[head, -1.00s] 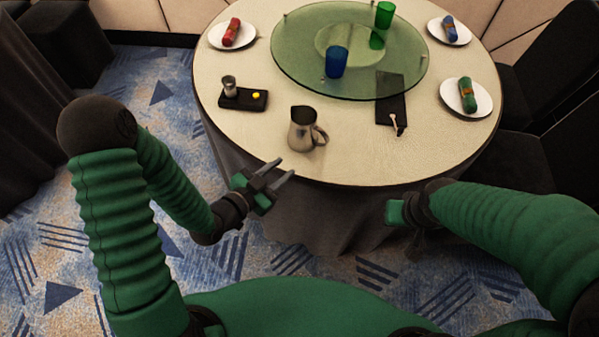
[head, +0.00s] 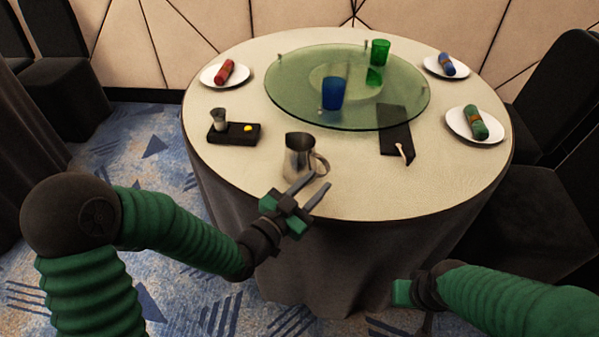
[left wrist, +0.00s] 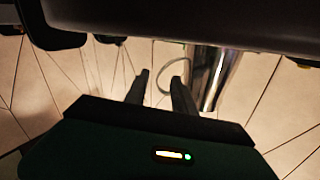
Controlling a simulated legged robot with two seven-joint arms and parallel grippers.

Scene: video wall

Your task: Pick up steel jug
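The steel jug (head: 298,160) stands upright near the front edge of the round table, its handle on the right side. My left gripper (head: 315,186) is open and empty, just in front of the jug, with its fingers pointing toward the handle. In the left wrist view the jug (left wrist: 210,75) is right of the two parted fingers (left wrist: 160,78), and its handle loop shows between and beyond the fingertips. Whether a finger touches the handle cannot be told. My right gripper (head: 402,292) is low in front of the table; its fingers do not show clearly.
The table (head: 240,180) has a glass turntable (head: 290,92) bearing a blue cup (head: 334,93) and a green cup (head: 379,52). A black tray (head: 220,136) with a small metal cup (head: 218,119) is left of the jug. A dark napkin (head: 395,130) lies to the right.

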